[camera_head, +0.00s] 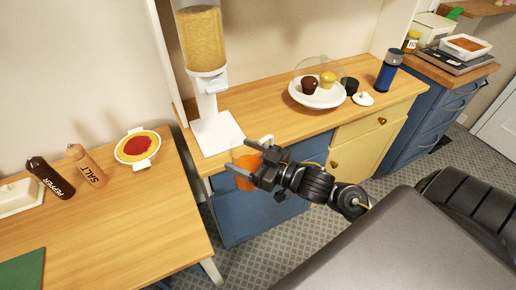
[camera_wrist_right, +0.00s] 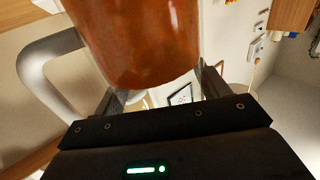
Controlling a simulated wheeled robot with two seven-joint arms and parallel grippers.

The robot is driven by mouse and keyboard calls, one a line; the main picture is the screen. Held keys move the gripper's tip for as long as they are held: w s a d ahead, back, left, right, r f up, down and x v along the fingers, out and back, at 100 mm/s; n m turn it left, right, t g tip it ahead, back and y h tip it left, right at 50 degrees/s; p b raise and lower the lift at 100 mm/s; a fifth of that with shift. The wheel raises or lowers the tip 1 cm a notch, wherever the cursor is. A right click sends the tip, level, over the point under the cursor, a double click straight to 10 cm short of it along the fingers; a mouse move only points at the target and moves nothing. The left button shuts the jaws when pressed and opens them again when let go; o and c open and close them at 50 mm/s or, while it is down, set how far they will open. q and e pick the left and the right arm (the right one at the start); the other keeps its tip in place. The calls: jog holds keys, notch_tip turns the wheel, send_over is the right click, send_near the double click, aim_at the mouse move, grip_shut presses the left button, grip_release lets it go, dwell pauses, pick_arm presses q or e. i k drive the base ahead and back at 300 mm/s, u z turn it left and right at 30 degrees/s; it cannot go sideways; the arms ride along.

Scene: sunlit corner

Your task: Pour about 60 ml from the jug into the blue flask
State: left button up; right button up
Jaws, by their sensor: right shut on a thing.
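The jug (camera_head: 245,181), filled with something orange, is held in my right gripper (camera_head: 248,162) off the front of the wooden counter. My gripper hides much of it in the head view. In the right wrist view the jug (camera_wrist_right: 140,45) stands large between the fingers, with its pale grey handle at the left. I cannot tell whether it is tilted. The blue flask (camera_head: 388,70) stands upright at the right end of the counter, well to the right of my gripper. My left gripper is not in view.
A plate (camera_head: 297,95) with two muffins, a black item (camera_head: 350,86) and a small white item (camera_head: 363,99) stand left of the flask. A tall dispenser (camera_head: 217,132) stands at the counter's left. The counter front between dispenser and plate is clear.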

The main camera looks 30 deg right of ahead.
aim_at(393, 57)
jog(key=z, duration=0.55)
jog(key=k, duration=0.65)
jog(key=z, duration=1.25)
jog(key=i, duration=1.45)
jog(key=u, duration=0.25)
